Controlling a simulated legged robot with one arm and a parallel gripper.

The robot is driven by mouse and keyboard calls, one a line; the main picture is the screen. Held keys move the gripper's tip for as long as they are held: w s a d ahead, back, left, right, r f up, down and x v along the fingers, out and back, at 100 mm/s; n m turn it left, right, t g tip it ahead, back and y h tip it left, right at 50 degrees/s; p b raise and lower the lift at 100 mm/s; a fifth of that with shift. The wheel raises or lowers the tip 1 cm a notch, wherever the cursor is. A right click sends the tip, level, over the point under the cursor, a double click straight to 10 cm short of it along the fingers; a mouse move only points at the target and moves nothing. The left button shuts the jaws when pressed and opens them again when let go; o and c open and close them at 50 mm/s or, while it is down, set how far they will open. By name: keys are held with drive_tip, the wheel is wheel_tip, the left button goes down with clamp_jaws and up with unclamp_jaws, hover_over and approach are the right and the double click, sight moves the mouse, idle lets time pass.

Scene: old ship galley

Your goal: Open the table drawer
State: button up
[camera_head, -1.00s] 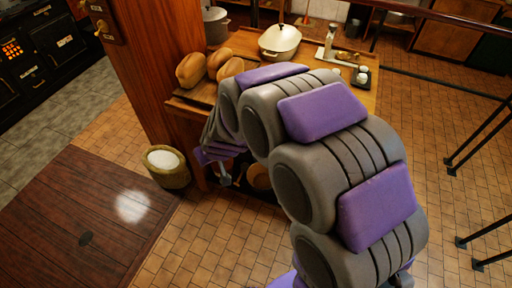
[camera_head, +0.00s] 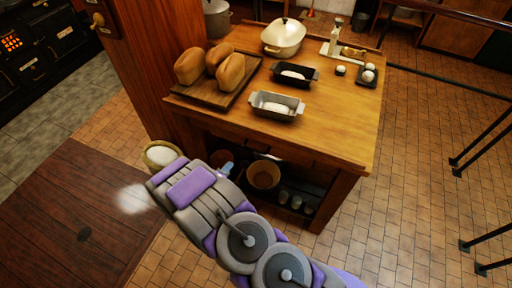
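The wooden table (camera_head: 340,125) stands in the middle of the view. Its front band under the top (camera_head: 300,155) is in shadow, and I cannot make out the drawer's outline or handle clearly. No drawer visibly sticks out. My arm reaches from the bottom right to a point in front of the table's left part. The part I take for my gripper (camera_head: 226,168) is a small grey-blue tip below the table's front edge. It is mostly hidden behind my arm, so its opening and any contact do not show.
On the table are a board with bread loaves (camera_head: 211,68), two loaf tins (camera_head: 276,105), a cream pot (camera_head: 283,37) and a scale (camera_head: 338,42). A basket (camera_head: 263,175) and cups sit on the lower shelf. A sack (camera_head: 161,154) stands left.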

sight(252, 149)
drive_tip(key=shift+n+t+h, duration=0.8)
drive_tip(key=shift+t, duration=0.1)
drive_tip(key=shift+s+d+f+b+x, duration=0.2)
drive_tip(key=shift+d+b+x, duration=0.3)
drive_tip(key=shift+x, duration=2.45)
drive_tip(key=shift+s+d+f+b+x, duration=0.25)
drive_tip(key=shift+d+b+x, duration=0.2)
drive_tip(key=shift+x, duration=2.5)
drive_tip(key=shift+s+d+f+b+x, duration=0.2)
drive_tip(key=shift+d+b+x, duration=0.25)
drive_tip(key=shift+x, duration=2.45)
drive_tip(key=shift+c, duration=0.4)
clamp_jaws()
drive_tip(key=shift+s, duration=0.1)
